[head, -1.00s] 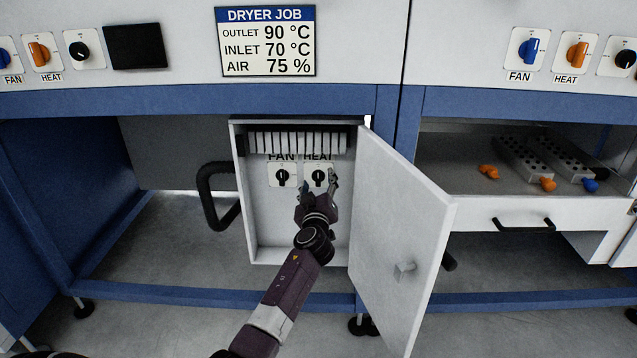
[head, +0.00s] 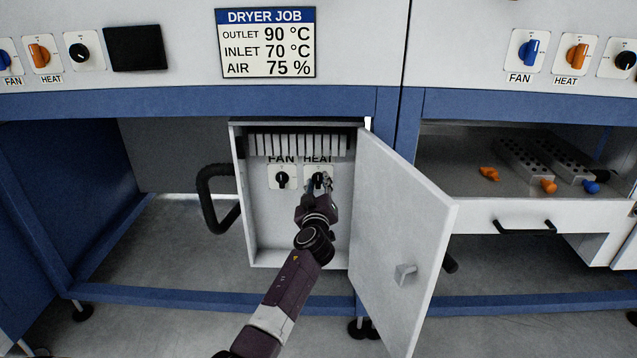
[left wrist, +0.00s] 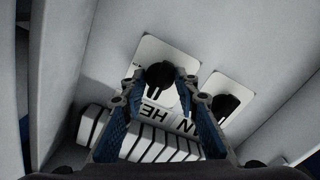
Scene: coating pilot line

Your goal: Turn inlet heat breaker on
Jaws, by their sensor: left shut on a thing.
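The HEAT breaker is a black rotary knob (head: 318,179) on a white plate, at the right inside the open white cabinet (head: 297,254). It also shows in the left wrist view (left wrist: 160,75), between the fingertips. My left gripper (head: 320,186) is at this knob, its fingers shut on it and hiding its lower part. The FAN breaker knob (head: 282,180) sits to its left in the head view, untouched, its white mark upright. In the left wrist view the FAN knob (left wrist: 226,104) is right of my fingers. My right gripper is not in view.
The cabinet door (head: 405,240) stands open on the right of my left arm. A row of white breaker modules (head: 298,144) is above the knobs. A black curved handle (head: 207,196) is at the left. An open drawer (head: 490,212) with loose orange and blue knobs is at the right.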

